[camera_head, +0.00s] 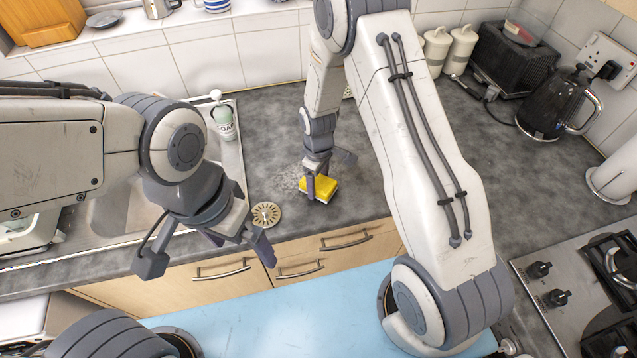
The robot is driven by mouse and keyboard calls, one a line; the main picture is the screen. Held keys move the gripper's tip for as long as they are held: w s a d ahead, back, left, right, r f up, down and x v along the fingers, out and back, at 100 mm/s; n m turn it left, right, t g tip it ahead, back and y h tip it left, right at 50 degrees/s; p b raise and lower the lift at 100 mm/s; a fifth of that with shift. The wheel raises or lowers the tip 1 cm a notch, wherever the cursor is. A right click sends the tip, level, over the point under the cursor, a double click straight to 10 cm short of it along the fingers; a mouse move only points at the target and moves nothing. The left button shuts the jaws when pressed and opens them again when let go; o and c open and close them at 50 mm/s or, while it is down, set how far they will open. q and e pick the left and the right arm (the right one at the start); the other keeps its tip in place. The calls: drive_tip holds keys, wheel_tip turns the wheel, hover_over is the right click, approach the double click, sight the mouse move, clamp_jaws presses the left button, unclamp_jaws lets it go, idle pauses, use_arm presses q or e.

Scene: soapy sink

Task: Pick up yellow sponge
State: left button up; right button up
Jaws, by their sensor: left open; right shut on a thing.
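The yellow sponge (321,187) is on the grey countertop, to the right of the sink. My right gripper (318,188) comes down from above and is shut on the sponge. Its fingers hide part of the sponge, and I cannot tell whether the sponge is lifted off the counter. My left gripper (206,258) is open and empty, over the front edge of the counter near the sink, to the left of the sponge.
A round drain strainer (266,214) lies just left of the sponge. A soap bottle (223,122) stands at the sink (120,212). A black kettle (557,103) and toaster (512,62) stand at the back right. The gas hob (590,300) is at the lower right.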

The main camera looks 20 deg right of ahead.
sight(318, 181)
wheel_tip(318, 181, up, 3)
drive_tip(key=shift+w+r+b, duration=0.1)
drive_tip(key=shift+r+b, duration=0.05)
drive_tip(key=shift+b, duration=0.6)
drive_tip(key=s+d+r+b, duration=0.2)
drive_tip(key=s+d+r, duration=0.4)
drive_tip(key=s, duration=0.4)
drive_tip(key=shift+d+r+b, duration=0.25)
drive_tip(key=shift+r+b, duration=0.15)
drive_tip(key=shift+r, duration=0.3)
